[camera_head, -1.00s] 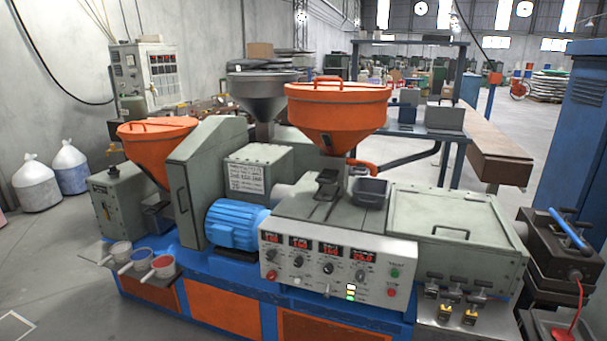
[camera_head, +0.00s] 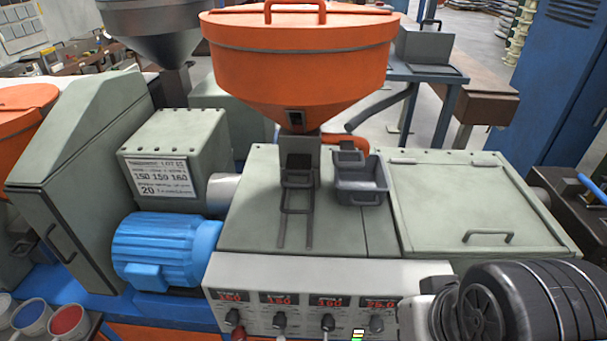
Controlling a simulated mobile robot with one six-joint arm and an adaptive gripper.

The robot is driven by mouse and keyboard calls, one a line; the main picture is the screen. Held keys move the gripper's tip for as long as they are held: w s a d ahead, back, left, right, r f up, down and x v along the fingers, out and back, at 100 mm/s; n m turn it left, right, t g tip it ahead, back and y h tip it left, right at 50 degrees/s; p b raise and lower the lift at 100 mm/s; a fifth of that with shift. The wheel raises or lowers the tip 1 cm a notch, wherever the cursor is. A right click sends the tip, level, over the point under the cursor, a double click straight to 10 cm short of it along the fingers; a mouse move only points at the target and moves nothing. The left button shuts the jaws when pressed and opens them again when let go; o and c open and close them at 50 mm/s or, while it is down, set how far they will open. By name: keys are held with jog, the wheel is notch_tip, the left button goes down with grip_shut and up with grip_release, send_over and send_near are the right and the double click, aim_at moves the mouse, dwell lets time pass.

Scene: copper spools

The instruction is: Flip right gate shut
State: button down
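The right orange hopper (camera_head: 297,75) stands in the middle of the machine, its cone narrowing to a grey throat. Just below and in front of the throat is a dark gate piece with a loop handle (camera_head: 297,198), above two dark rails that run forward along the machine's top. I cannot tell from this view whether the gate is open or shut. Part of my arm, dark and rounded, fills the bottom right corner. My gripper is not in view.
A small grey bin (camera_head: 361,182) sits right beside the gate. A flat lid with a handle (camera_head: 488,237) lies further right. A control panel (camera_head: 310,290) with red displays is in front. A blue motor (camera_head: 167,248) is at left. The machine top around the rails is mostly clear.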

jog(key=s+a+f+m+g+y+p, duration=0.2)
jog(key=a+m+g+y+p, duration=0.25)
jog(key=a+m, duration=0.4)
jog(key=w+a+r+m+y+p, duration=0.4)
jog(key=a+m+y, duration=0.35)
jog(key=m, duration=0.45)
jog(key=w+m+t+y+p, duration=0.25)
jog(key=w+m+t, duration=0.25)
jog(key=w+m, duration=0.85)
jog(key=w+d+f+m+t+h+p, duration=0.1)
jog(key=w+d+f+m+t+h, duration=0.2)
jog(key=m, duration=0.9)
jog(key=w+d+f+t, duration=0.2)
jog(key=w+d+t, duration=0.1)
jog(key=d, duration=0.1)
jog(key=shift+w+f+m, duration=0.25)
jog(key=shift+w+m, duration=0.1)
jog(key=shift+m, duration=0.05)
